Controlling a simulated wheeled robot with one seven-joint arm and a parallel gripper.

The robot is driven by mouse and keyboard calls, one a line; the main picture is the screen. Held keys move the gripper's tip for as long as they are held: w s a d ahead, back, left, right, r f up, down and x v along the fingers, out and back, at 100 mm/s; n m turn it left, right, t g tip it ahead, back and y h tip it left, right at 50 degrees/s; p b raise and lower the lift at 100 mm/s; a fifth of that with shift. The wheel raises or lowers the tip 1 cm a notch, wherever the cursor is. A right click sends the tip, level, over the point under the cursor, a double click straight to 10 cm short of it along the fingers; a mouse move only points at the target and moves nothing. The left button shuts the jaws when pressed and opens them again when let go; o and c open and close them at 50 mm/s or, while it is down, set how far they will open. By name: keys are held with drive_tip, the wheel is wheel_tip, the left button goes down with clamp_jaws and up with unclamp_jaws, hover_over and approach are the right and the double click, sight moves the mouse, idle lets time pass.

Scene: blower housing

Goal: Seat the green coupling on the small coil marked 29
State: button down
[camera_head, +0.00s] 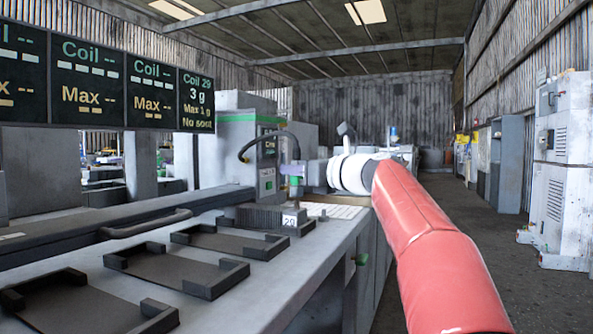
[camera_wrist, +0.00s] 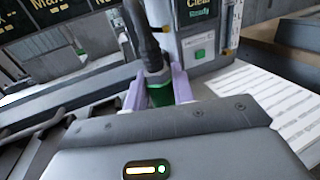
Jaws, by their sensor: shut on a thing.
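The green coupling (camera_wrist: 160,96) sits on the end of a dark hose (camera_wrist: 146,42). My gripper (camera_wrist: 157,86) is shut on the coupling, with a pale lilac finger on each side of it. In the head view my gripper (camera_head: 295,184) is above the small coil marked 29 (camera_head: 262,217), a dark ribbed block with a white label. The coupling's lower end is hard to make out there, so I cannot tell whether it touches the coil. In the wrist view the coil is hidden by the gripper body.
A display panel (camera_head: 196,101) reads Coil 29, 3 g, Max 1 g, No seat. Several empty dark trays (camera_head: 176,268) lie along the bench. A grey machine (camera_head: 240,150) with a green stripe stands behind.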

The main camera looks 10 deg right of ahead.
drive_tip(key=shift+f+b, duration=1.1)
drive_tip(key=shift+f, duration=0.3)
drive_tip(key=c, duration=1.1)
unclamp_jaws()
drive_tip(key=shift+s, duration=0.1)
drive_tip(key=v, duration=0.7)
drive_tip(key=shift+s+d, duration=0.25)
drive_tip(key=shift+s, duration=0.1)
